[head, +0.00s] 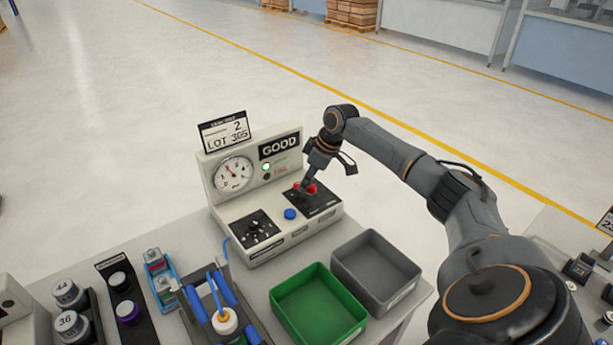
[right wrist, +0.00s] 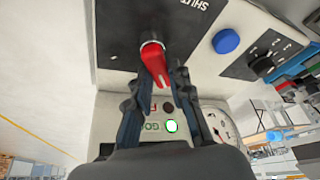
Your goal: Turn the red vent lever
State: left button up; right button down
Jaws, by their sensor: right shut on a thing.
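The red vent lever (head: 312,188) sits on a black plate on the right part of the leak tester (head: 270,232). In the right wrist view the red lever (right wrist: 154,62) lies between the two dark fingers, its tip toward the gripper. My right gripper (head: 306,186) is shut on the lever; it also shows in the right wrist view (right wrist: 157,78). The word SHUT is printed on the plate near the lever. The tester's display reads GOOD, and a light (head: 266,167) glows beside it. My left gripper is not in view.
A blue button (head: 290,214) and a black knob (head: 257,227) are left of the lever. A green bin (head: 318,330) and a grey bin (head: 376,268) stand in front of the tester. Capped parts and a fixture with blue pieces (head: 223,308) fill the table's left side.

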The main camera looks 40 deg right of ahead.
jog(key=m+h+p, duration=0.1)
jog(key=m+p, duration=0.2)
jog(key=p, duration=0.1)
jog(key=m+h+p, duration=0.1)
jog(key=m+p, duration=0.3)
jog(key=p, duration=0.1)
jog(key=d+m+h+p, duration=0.1)
jog(key=m+h+p, duration=0.1)
jog(key=m+p, duration=0.1)
jog(key=shift+w+d+r+m+p, duration=0.1)
jog(key=shift+r+m+p, duration=0.25)
jog(key=shift+p, duration=0.55)
jog(key=m, duration=0.1)
jog(key=m+h+p, duration=0.1)
jog(key=shift+d+f+m, duration=0.2)
jog(key=shift+m, duration=0.15)
jog(key=shift+s+d+f+m+g+h, duration=0.15)
jog(key=shift+m+g+h, duration=0.3)
jog(key=shift+m, duration=0.85)
jog(key=shift+s, duration=0.1)
jog(key=c, duration=1.2)
grip_release()
jog(key=v, duration=1.2)
